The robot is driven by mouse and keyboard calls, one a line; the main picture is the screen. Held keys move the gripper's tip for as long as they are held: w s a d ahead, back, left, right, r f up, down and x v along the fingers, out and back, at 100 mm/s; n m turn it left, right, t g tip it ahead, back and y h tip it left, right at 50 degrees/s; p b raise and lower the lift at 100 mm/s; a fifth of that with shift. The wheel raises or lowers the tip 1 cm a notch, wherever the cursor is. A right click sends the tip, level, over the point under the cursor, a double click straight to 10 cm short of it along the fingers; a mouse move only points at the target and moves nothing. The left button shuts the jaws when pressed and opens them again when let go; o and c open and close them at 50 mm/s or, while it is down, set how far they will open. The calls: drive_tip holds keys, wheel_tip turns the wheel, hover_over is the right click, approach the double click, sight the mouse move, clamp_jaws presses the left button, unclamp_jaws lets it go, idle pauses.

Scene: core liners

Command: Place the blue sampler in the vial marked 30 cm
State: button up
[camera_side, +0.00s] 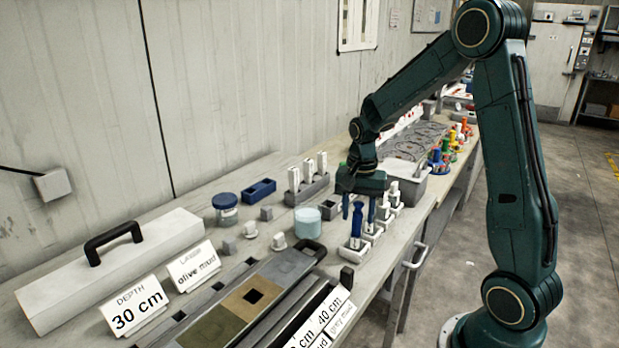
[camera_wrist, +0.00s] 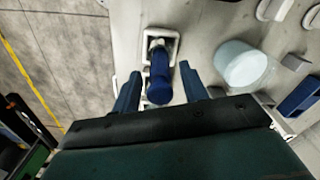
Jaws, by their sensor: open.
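The blue sampler (camera_side: 357,221) stands upright in a small white square holder (camera_side: 352,250) at the front of a row on the bench. In the wrist view the sampler (camera_wrist: 159,82) shows end-on, with the white holder (camera_wrist: 171,38) around its base. My gripper (camera_side: 359,216) is over it, pointing down, with one finger on each side of the sampler. In the wrist view the gripper's fingers (camera_wrist: 159,74) are apart, with gaps to the sampler. A card reading DEPTH 30 cm (camera_side: 137,305) stands at the front left. I cannot read which vial bears a 30 cm mark.
White-handled pieces (camera_side: 384,209) stand in the row behind the sampler. A grey rack (camera_side: 305,191) of white pieces, a pale blue cup (camera_side: 307,222), a blue-lidded jar (camera_side: 226,207) and a dark liner tray (camera_side: 303,272) are to the left. The bench edge is close on the right.

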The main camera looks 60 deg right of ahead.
wheel_tip(320, 180, up, 10)
drive_tip(key=shift+f, duration=0.15)
idle(0.3)
drive_tip(key=shift+a, duration=0.1)
idle(0.4)
drive_tip(key=shift+s+a+r, duration=0.1)
drive_tip(key=shift+a+r, duration=0.15)
drive_tip(key=s+a+r+n+t, duration=0.2)
drive_tip(key=s+a+n, duration=0.5)
drive_tip(key=s, duration=0.1)
drive_tip(key=s+a+r+n+t, duration=0.3)
drive_tip(key=s+a+n, duration=0.4)
drive_tip(key=s+a, duration=0.1)
drive_tip(key=shift+s+a+t, duration=0.2)
drive_tip(key=shift+s+t, duration=0.05)
drive_tip(key=shift+t, duration=0.05)
